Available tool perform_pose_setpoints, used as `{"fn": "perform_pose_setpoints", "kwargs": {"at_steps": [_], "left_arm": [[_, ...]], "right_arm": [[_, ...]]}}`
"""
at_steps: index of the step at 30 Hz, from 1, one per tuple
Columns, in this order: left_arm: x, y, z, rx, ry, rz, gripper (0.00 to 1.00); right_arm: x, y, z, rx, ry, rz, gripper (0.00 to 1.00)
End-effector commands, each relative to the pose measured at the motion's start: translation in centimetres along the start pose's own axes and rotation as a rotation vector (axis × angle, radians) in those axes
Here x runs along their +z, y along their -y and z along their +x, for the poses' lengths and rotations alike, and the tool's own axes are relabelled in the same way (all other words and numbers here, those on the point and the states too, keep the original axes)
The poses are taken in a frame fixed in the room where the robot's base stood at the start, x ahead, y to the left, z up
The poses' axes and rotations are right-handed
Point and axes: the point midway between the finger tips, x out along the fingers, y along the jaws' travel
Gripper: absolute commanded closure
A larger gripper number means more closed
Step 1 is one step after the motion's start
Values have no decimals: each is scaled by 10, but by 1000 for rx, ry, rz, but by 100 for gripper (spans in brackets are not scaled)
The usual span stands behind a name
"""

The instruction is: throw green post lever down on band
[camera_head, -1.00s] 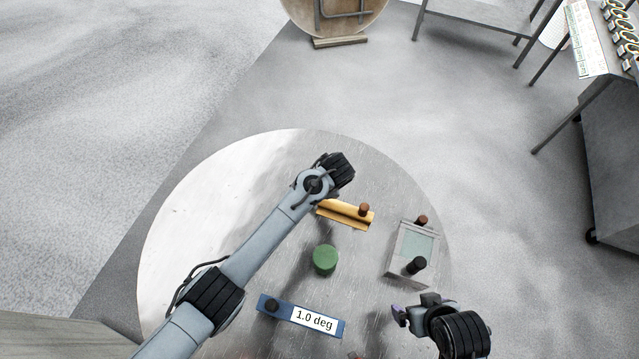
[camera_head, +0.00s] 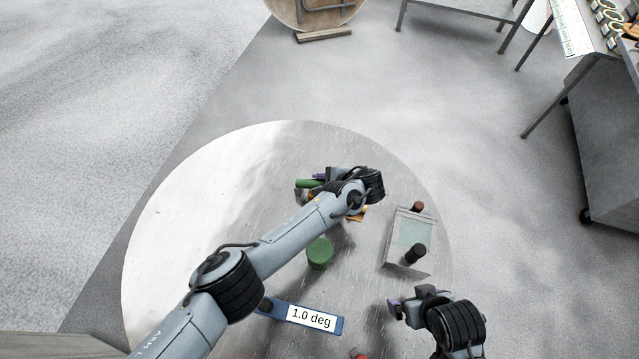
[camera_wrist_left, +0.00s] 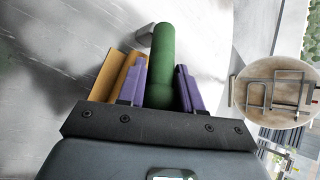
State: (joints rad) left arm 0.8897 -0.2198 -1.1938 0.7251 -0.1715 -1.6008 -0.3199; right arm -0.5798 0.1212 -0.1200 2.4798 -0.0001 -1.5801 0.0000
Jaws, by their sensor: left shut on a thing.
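A green lever (camera_head: 309,184) shows at the far side of the table, left of my left wrist. In the left wrist view the green lever (camera_wrist_left: 163,60) is a long rounded bar between two purple fingers. My left gripper (camera_head: 318,180) is shut on it; the wrist view shows the gripper (camera_wrist_left: 160,88) around its near part. What the lever is fixed to is hidden. A short green cylinder (camera_head: 320,253) stands on the table below my left forearm. My right gripper (camera_head: 402,306) hangs at the front right with no object seen in it; its finger gap is unclear.
The round metal table (camera_head: 190,210) is clear on its left. A yellow-orange bar (camera_wrist_left: 112,74) lies beside my left gripper, mostly hidden in the head view. A grey box (camera_head: 409,240) with two knobs stands right. A blue strip (camera_head: 337,326) reads "1.0 deg" in front.

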Motion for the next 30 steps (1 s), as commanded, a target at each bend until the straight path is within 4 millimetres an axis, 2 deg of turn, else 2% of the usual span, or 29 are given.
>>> {"fn": "perform_pose_setpoints", "kwargs": {"at_steps": [8,9,13,23,30], "left_arm": [[0,-1,1,0,-2,1,100],[-1,-1,1,0,-2,1,62],[0,-1,0,1,-2,1,44],[0,0,-3,0,-2,1,44],[2,2,-31,0,-4,2,44]], "right_arm": [[0,-1,0,3,1,-5,0],[0,-1,0,3,1,-5,0],[0,-1,0,3,1,-4,0],[-1,1,-2,-2,0,3,0],[-8,1,-24,-5,0,6,0]]}}
